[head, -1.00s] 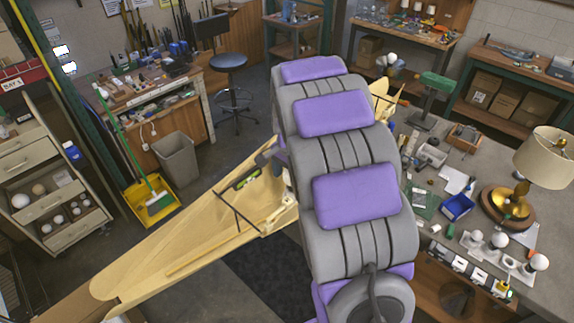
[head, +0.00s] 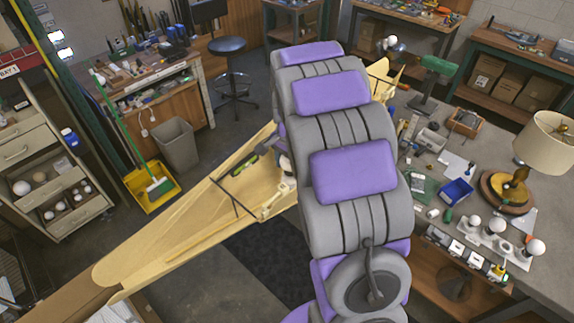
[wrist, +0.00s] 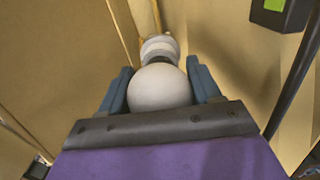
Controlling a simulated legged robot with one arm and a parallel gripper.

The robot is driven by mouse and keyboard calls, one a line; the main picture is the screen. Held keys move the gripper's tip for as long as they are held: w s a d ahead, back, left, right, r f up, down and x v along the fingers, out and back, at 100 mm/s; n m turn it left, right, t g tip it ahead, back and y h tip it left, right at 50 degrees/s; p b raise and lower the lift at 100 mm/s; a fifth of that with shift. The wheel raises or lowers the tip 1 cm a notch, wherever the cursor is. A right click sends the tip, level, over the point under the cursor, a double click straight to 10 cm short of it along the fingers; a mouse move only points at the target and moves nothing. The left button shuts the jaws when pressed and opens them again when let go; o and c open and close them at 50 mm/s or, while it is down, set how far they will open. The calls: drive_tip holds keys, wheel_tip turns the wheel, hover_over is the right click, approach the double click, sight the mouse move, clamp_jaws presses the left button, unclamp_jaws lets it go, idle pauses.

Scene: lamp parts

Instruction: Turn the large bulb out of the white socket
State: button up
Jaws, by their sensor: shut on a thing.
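In the wrist view my gripper (wrist: 160,88) has its blue fingers on both sides of a large round white bulb (wrist: 160,90). The fingers are closed on it. Just beyond the bulb, in line with it, is a white ringed socket (wrist: 159,46) with a dark part between them. Whether the bulb's neck is still seated in the socket is hidden behind the globe. In the head view my own arm hides most of this spot.
A long tan wooden hull-like shell (head: 185,225) surrounds the work spot. A black rod (wrist: 295,75) and a dark box with a green face (wrist: 278,12) are at the right of the wrist view. A bench (head: 545,215) at right holds a lamp (head: 545,140) and several bulbs.

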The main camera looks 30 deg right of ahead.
drive_tip(key=shift+w+d, duration=0.1)
drive_tip(key=shift+d, duration=0.05)
drive_tip(key=shift+c, duration=0.3)
drive_tip(key=o, duration=0.3)
drive_tip(key=c, duration=0.3)
drive_tip(key=n, duration=0.5)
drive_tip(key=shift+n, duration=1)
drive_tip(key=shift+n, duration=1)
drive_tip(key=n, duration=0.4)
drive_tip(key=shift+n, duration=0.4)
